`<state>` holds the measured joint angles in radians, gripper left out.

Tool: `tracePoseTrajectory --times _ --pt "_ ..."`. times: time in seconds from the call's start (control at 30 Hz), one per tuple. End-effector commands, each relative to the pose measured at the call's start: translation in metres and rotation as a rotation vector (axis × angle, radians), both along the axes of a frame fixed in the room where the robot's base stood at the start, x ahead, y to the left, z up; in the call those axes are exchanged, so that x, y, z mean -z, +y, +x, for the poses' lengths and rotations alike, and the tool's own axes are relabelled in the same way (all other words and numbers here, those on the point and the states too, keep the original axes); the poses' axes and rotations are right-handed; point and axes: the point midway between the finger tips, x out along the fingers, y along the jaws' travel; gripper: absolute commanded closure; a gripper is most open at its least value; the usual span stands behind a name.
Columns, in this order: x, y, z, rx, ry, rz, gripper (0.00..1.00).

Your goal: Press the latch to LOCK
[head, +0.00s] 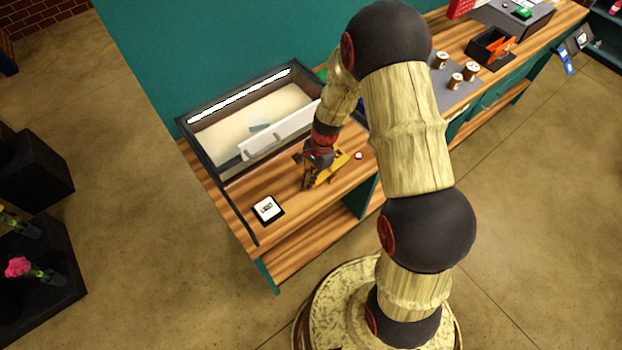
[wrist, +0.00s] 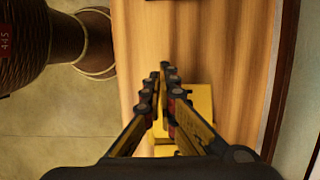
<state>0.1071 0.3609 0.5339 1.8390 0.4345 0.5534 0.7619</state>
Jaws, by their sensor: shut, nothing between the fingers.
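My gripper (head: 309,182) is low over the wooden bench, in front of the glass-sided case. In the wrist view my gripper (wrist: 163,70) has its fingertips together, with nothing between them. A yellow part (wrist: 199,103) lies on the bench below and behind the fingers, partly hidden by them. Yellow also shows beside my gripper in the head view, but I cannot tell part from finger there. No LOCK lettering is readable, so I cannot be sure that the yellow part is the latch. Whether my gripper touches it is unclear.
The dark-framed case (head: 182,122) holds a white panel (head: 280,131) and a bright strip. A small black-and-white labelled block (head: 267,208) sits on the bench at front left. A small white-and-red button (head: 358,155) is right of my gripper. Several spools (head: 455,80) stand farther right.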

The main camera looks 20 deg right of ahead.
Motion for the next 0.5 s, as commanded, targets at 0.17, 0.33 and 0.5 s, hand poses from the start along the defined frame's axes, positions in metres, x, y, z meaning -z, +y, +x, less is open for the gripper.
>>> tracePoseTrajectory --times 0.17,0.33,0.5 --pt "0.0079 0.0014 0.0 0.0 -0.001 0.0 1.0" --pt "0.0114 0.0019 -0.0014 0.0 0.002 -0.001 1.0" --pt "0.0131 0.0021 -0.003 0.0 0.005 0.0 1.0"
